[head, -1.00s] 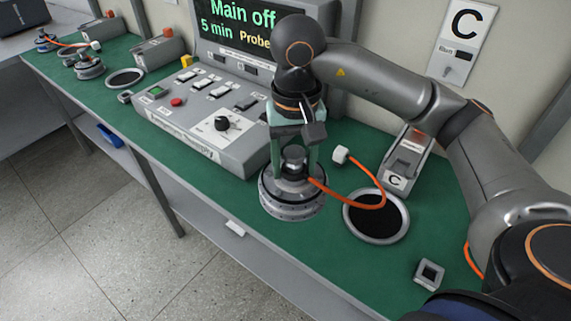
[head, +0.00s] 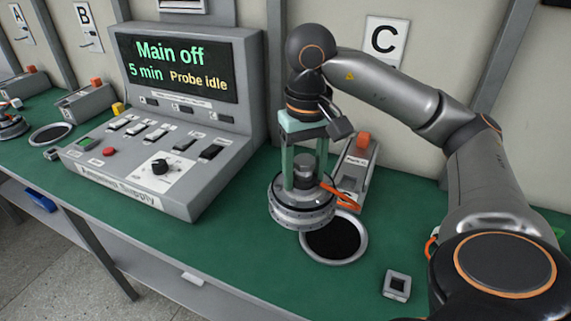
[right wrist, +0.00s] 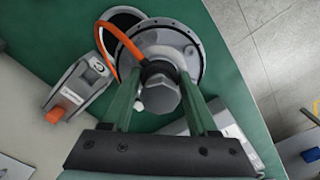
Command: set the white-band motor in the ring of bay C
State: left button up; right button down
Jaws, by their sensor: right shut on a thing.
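My right gripper (head: 304,178) is shut on a grey hub motor (head: 290,214), a round flanged disc gripped by its upright shaft with an orange cable. The motor looks roughly level. In the head view it overlaps the back left of the bay C ring (head: 362,250), a pale rim around a dark opening. In the right wrist view the motor (right wrist: 190,50) hangs between my gripper's fingers (right wrist: 163,80) and partly covers the ring (right wrist: 108,18). I cannot make out a white band on it, or its exact height. My left gripper is out of view.
A grey terminal box (head: 352,185) with an orange top stands behind the ring, under the C sign (head: 386,40). A small square socket block (head: 397,285) lies front right. The supply console (head: 165,165) stands left. Green bench (head: 250,265) is clear in front.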

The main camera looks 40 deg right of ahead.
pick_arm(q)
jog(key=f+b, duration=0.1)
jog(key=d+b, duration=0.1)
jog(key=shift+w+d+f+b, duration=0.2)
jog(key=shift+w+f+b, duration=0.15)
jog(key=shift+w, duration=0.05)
pick_arm(e)
jog(key=s+d, duration=0.2)
jog(key=d, duration=0.6)
jog(key=shift+s+d, duration=0.3)
jog(key=shift+s, duration=0.1)
jog(key=shift+r, duration=0.1)
pick_arm(q)
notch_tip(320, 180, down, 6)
jog(key=b, duration=0.8)
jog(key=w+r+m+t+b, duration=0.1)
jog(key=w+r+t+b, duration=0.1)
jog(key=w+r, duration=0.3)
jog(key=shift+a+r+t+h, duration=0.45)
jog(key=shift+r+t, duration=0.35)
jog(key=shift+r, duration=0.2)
pick_arm(e)
notch_tip(320, 180, down, 11)
